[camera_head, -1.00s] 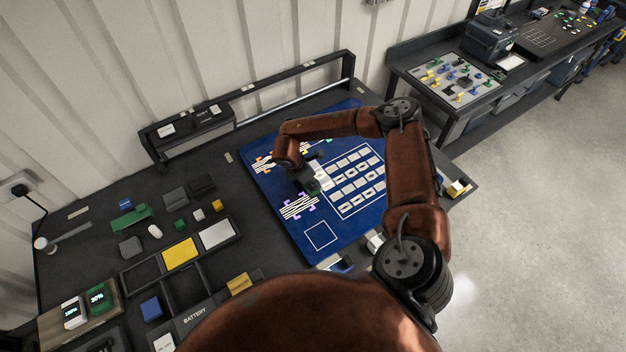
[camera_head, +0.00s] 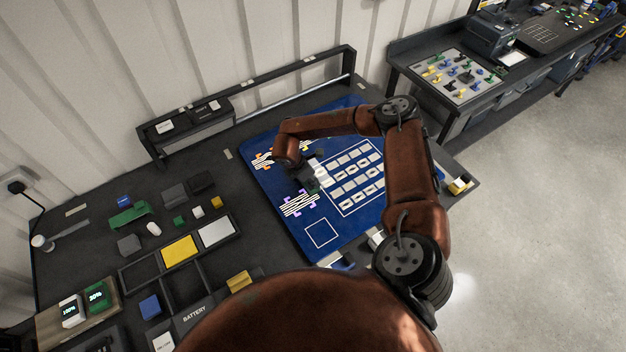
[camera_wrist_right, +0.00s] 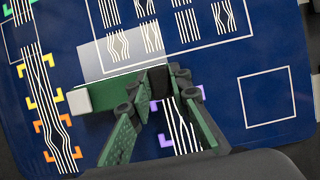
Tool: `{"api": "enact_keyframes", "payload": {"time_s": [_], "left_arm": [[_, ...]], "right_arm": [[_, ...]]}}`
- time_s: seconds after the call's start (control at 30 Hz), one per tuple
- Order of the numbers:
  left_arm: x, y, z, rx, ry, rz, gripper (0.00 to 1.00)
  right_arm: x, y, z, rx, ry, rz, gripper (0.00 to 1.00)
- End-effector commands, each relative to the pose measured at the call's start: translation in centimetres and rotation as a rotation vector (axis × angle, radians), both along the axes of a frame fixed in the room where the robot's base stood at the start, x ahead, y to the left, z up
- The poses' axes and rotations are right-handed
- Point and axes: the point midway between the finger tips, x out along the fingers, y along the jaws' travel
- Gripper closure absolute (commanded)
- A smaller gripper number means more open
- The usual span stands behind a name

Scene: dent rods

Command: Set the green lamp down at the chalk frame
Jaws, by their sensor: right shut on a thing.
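The green lamp (camera_wrist_right: 105,91), a bar with a pale block at one end, is between the fingertips of my right gripper (camera_wrist_right: 160,84) in the right wrist view. The gripper is shut on it, over the blue mat (camera_wrist_right: 225,75). A pale translucent patch lies beside the lamp. In the head view my right gripper (camera_head: 309,179) is small and the lamp is hard to make out. The chalk frame, an empty white square outline (camera_wrist_right: 241,100), is right of the gripper in the wrist view; it also shows near the mat's front edge (camera_head: 322,248) in the head view. My left gripper is not in view.
Striped patterns with purple (camera_head: 298,204) and orange corner marks lie on the mat, beside a large white-outlined grid of pale tiles (camera_head: 352,178). Left of the mat are small blocks and a divided tray with a yellow panel (camera_head: 180,251). A rail stands at the back.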

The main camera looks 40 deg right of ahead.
Motion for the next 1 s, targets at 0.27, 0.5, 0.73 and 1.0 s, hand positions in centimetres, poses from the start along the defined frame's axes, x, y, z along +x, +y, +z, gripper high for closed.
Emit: {"api": "enact_keyframes", "payload": {"time_s": [0.27,0.5,0.73,1.0], "left_arm": [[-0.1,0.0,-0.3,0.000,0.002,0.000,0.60],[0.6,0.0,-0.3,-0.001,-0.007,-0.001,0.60],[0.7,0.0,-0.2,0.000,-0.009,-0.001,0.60],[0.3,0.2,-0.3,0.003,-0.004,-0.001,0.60]], "right_arm": [[0.1,0.0,-0.3,0.000,-0.001,-0.001,1.00],[0.1,0.0,-0.4,0.000,-0.001,0.000,0.74],[0.0,0.0,-0.4,0.000,0.000,0.000,0.61],[0.0,0.1,-0.2,0.000,0.000,0.000,0.61]]}}
